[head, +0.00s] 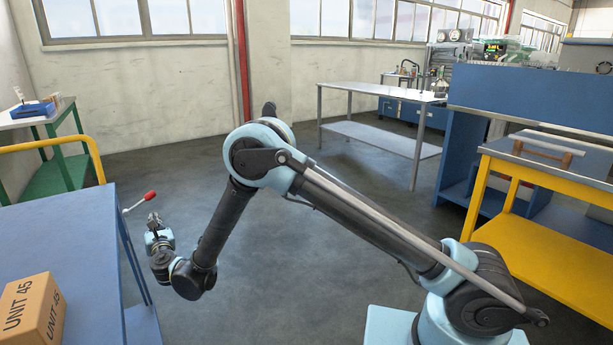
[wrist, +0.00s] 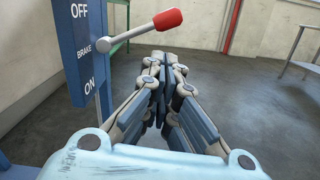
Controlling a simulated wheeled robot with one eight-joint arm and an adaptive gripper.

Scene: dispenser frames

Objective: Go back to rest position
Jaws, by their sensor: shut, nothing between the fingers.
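My gripper (head: 153,222) is at the left of the head view, low beside the blue bench. In the wrist view my gripper (wrist: 165,65) is shut with its fingers together and nothing between them. In the head view the red knob (head: 150,196) shows just above my gripper. My arm reaches across the middle of the head view.
The blue bench (head: 60,225) at the left carries a cardboard box (head: 35,308) marked UNIT 45. A yellow railing (head: 60,142) and green table (head: 60,172) stand behind it. A metal table (head: 380,92) is at the back. A yellow bench (head: 535,245) stands right. Open floor lies between.

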